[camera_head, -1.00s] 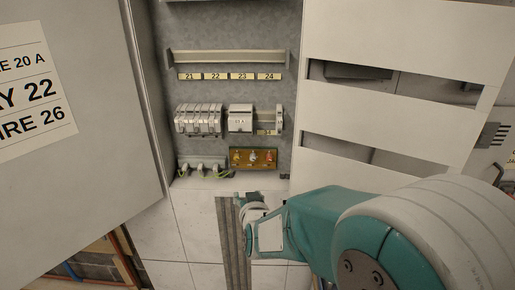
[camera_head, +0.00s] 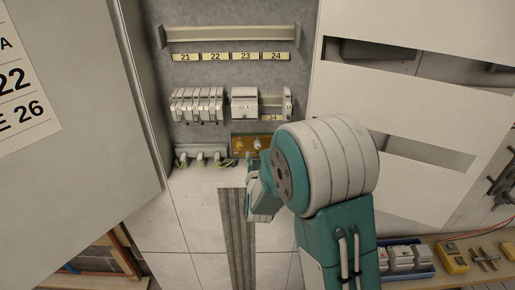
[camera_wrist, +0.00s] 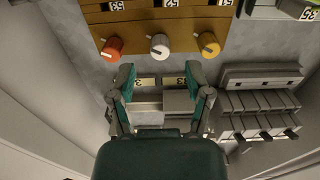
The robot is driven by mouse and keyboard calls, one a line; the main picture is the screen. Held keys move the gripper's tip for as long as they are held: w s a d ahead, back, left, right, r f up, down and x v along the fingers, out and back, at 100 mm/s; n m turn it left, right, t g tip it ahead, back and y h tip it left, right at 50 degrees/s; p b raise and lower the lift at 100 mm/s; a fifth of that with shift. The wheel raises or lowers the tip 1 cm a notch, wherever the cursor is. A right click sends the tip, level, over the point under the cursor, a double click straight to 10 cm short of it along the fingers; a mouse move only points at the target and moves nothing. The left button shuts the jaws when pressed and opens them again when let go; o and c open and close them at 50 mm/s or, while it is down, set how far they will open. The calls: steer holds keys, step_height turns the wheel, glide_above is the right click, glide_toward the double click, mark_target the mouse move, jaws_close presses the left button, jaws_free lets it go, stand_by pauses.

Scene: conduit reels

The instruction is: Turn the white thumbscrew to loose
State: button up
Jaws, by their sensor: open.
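The white thumbscrew (camera_wrist: 159,45) is the middle one of three knobs on a brass-coloured board (camera_wrist: 185,13) in the wrist view. An orange knob (camera_wrist: 113,47) is on its left and a yellow knob (camera_wrist: 208,44) on its right. My gripper (camera_wrist: 160,75) is open and empty, its fingers spread just below the white thumbscrew in the picture, not around it. In the head view the board (camera_head: 267,142) sits low in the cabinet, partly behind my arm. My gripper (camera_head: 250,158) is at its lower edge there; the orange knob is hidden.
Grey breaker-like modules (camera_head: 197,104) are above the board to the left, with grey connectors and green wires (camera_head: 201,158) below them. The open cabinet door (camera_head: 85,100) is on the left. A slotted white panel (camera_head: 410,95) is on the right, with a bench (camera_head: 450,265) below.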

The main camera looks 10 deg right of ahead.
mark_target(257, 147)
steer(key=w, duration=0.3)
steer(key=shift+w+d, duration=0.25)
steer(key=shift+w, duration=0.05)
steer(key=shift+w+d, duration=0.2)
steer(key=shift+w, duration=0.05)
jaws_close()
